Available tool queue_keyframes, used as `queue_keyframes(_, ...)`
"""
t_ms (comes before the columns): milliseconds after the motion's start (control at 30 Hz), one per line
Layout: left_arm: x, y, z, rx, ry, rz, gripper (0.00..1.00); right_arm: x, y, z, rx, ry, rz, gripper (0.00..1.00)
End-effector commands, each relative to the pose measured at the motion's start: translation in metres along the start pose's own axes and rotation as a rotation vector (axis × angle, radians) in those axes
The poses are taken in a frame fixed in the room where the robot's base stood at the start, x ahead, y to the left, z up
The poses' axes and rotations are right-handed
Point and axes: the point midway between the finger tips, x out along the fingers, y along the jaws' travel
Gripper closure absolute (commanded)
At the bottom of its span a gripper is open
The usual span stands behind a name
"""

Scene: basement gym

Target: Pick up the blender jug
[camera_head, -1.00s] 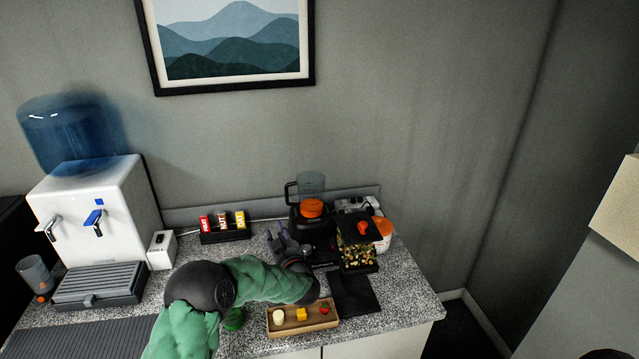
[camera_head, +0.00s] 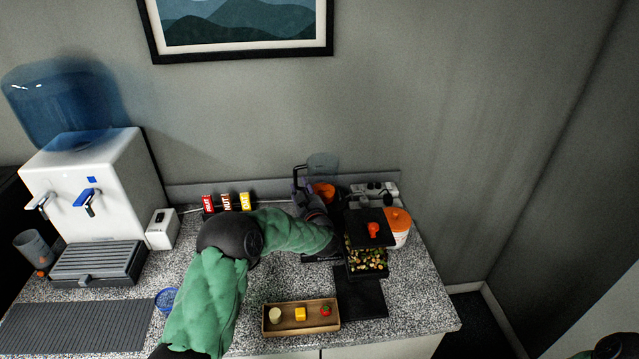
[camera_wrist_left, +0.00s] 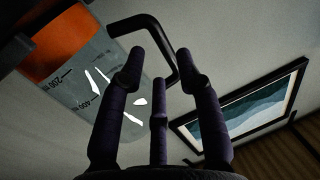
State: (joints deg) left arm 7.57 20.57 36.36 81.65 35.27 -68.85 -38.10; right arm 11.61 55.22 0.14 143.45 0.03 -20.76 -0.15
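The blender jug (camera_head: 323,165) is clear with a black handle (camera_head: 299,172) on its left side. It stands at the back of the counter, with orange at its lower part. My left gripper (camera_head: 301,190) is at the handle, and my arm hides most of the blender base. In the left wrist view the jug (camera_wrist_left: 82,92) shows measuring marks and an orange end. The dark fingers of my left gripper (camera_wrist_left: 158,62) are spread, with the handle (camera_wrist_left: 170,45) just beyond and between their tips. Whether they touch it I cannot tell.
A black-lidded container of mixed pieces (camera_head: 368,262) and an orange-lidded pot (camera_head: 398,228) stand close right of the blender. A wooden tray (camera_head: 284,328) lies in front, beside a dark mat (camera_head: 360,293). Bar boxes (camera_head: 227,202) and a water dispenser (camera_head: 95,190) are left.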

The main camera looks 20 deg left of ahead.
Motion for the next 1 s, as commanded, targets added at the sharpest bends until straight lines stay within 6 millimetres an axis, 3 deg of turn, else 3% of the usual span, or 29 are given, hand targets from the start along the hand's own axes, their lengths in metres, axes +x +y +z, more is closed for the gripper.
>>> queue_keyframes(333,0.044,-0.003,-0.001,0.0,0.001,0.0,0.66,0.011,0.004,-0.001,0.0,0.0,0.0,1.0)
queue_keyframes(667,0.052,-0.003,-0.002,0.0,0.0,0.001,0.66,0.011,0.004,-0.001,0.0,0.001,0.0,1.0)
queue_keyframes(800,0.051,-0.003,-0.002,0.0,0.0,0.001,0.99,0.011,0.004,-0.001,0.0,0.001,0.0,1.0)
queue_keyframes(1000,0.052,-0.003,-0.005,-0.003,0.005,0.0,1.0,0.011,0.004,-0.001,0.0,0.001,0.0,1.0)
